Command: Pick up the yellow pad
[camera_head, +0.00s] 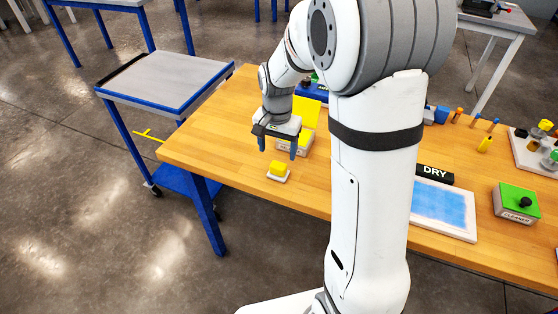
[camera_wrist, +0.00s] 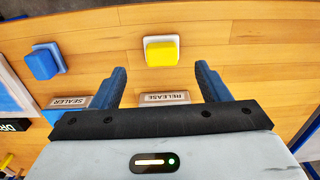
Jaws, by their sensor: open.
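The yellow pad (camera_head: 278,168) rests on a small white base on the wooden table, near its left end. In the wrist view the yellow pad (camera_wrist: 162,52) lies ahead of the fingertips, between their lines. My gripper (camera_head: 277,148) is above the table, close to the pad and apart from it. In the wrist view my gripper (camera_wrist: 161,68) has its two blue fingers spread wide with nothing between them.
A "RELEASE" label (camera_wrist: 165,97) and a "SEALER" label (camera_wrist: 69,102) show near the fingers. A blue pad (camera_wrist: 42,62) sits at the left. A blue-framed cart (camera_head: 165,80) stands left of the table. A blue-surfaced tray (camera_head: 443,207) and green-topped box (camera_head: 517,203) lie to the right.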

